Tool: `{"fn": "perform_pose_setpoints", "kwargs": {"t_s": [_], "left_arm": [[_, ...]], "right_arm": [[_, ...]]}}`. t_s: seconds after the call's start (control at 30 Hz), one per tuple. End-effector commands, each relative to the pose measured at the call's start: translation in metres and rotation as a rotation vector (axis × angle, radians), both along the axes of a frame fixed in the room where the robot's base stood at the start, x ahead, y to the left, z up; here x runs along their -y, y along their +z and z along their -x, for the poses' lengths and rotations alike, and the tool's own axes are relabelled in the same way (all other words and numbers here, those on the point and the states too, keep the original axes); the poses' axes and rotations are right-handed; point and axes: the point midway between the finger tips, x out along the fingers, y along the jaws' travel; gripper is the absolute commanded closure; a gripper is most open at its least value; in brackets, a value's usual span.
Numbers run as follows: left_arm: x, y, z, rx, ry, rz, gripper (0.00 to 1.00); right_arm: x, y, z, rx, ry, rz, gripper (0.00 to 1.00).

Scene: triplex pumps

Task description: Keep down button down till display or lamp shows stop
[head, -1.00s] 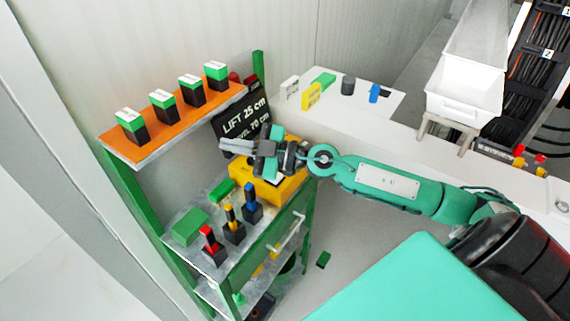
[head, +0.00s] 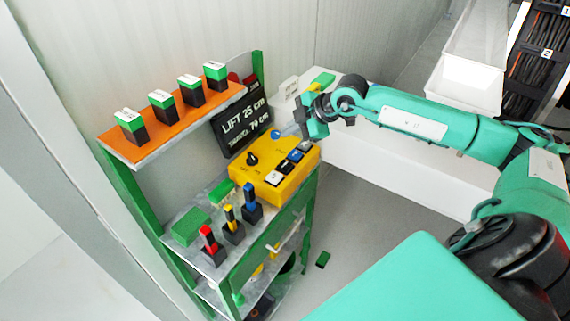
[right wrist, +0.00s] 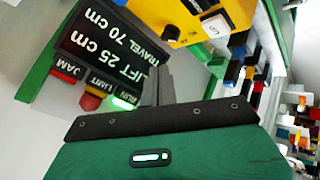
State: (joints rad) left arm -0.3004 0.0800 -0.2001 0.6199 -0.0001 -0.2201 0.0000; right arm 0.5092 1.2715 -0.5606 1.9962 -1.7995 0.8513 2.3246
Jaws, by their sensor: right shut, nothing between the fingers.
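The yellow control box (head: 264,185) stands on the shelf rack, with a black knob (head: 252,159) and a row of buttons, including a white one (head: 273,178) and a blue one (head: 296,155). Which is the down button I cannot read. The black display (head: 238,124) behind it reads LIFT 25 cm, TRAVEL 70 cm; it also shows in the right wrist view (right wrist: 92,38). There the RUN lamp (right wrist: 124,103) glows green; the JAM (right wrist: 65,72) and LIMIT (right wrist: 90,101) lamps look dim. My right gripper (head: 298,127) is shut and empty beyond the box's far right end, apart from the buttons.
An orange shelf (head: 150,150) with several green-topped black blocks is at upper left. Red, yellow and blue-handled levers (head: 232,228) stand in front of the box. A white counter (head: 350,150) runs behind my right arm, and a white bin (head: 470,75) is at upper right.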

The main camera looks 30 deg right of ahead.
Motion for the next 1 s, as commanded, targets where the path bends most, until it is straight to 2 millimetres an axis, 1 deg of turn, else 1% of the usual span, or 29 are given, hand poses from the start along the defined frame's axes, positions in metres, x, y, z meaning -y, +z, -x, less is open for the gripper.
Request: {"fn": "perform_pose_setpoints", "kwargs": {"t_s": [0.17,0.33,0.47,0.73,0.8,0.9,1.0], "left_arm": [[0.0,-0.001,0.0,0.0,0.0,0.0,0.55],[0.0,-0.007,0.0,0.0,0.0,0.0,0.55],[0.0,-0.015,0.0,0.0,0.0,0.0,0.55],[0.0,-0.036,0.0,0.0,0.0,0.0,0.55],[0.0,-0.046,0.0,-0.001,0.0,0.0,0.55],[0.0,-0.051,-0.003,0.001,0.0,0.0,0.55],[0.001,-0.052,-0.007,0.006,0.0,0.001,0.55]], "right_arm": [[0.0,-0.002,0.0,0.001,0.001,-0.002,1.0],[-0.001,-0.013,0.0,0.0,0.002,-0.002,1.0],[-0.001,-0.028,0.0,-0.001,0.002,-0.002,1.0],[-0.001,-0.067,0.0,0.0,0.004,-0.003,1.0],[-0.001,-0.078,0.0,0.001,0.003,-0.003,1.0],[-0.001,-0.085,0.0,0.002,0.003,-0.003,1.0],[-0.001,-0.088,0.0,0.001,0.002,-0.002,1.0]]}}
